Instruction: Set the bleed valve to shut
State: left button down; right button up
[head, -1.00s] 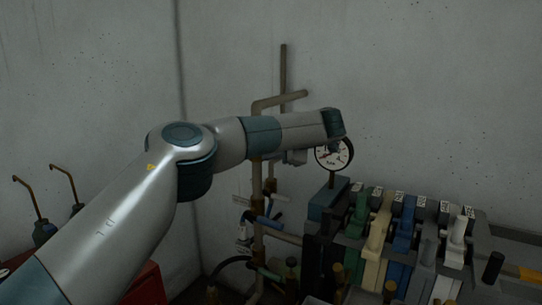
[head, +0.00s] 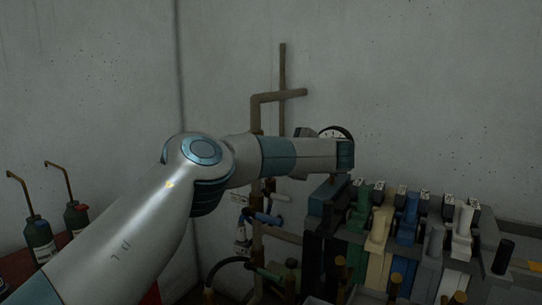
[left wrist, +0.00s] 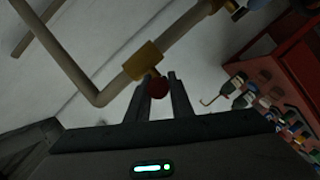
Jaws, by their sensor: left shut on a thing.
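In the left wrist view, my left gripper (left wrist: 157,92) is shut on a small dark red knob or handle end (left wrist: 158,87). A brass valve body (left wrist: 143,60) on a pipe is just beyond it, and I take these two to be the bleed valve. Which way its handle points is hard to tell, as the fingers and the short view hide it. In the head view my left forearm covers this valve and most of the gripper. My right gripper is in neither view.
A round gauge (head: 335,132) is partly hidden behind my left wrist. A blue-handled valve (head: 263,217) sits on the pipework below my forearm. A row of coloured levers (head: 407,225) stands at right. Oil cans (head: 38,237) stand at left.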

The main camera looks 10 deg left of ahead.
pick_arm(q)
jog(key=shift+f, duration=0.1)
jog(key=c, duration=1.6)
grip_release()
jog(key=shift+o, duration=0.2)
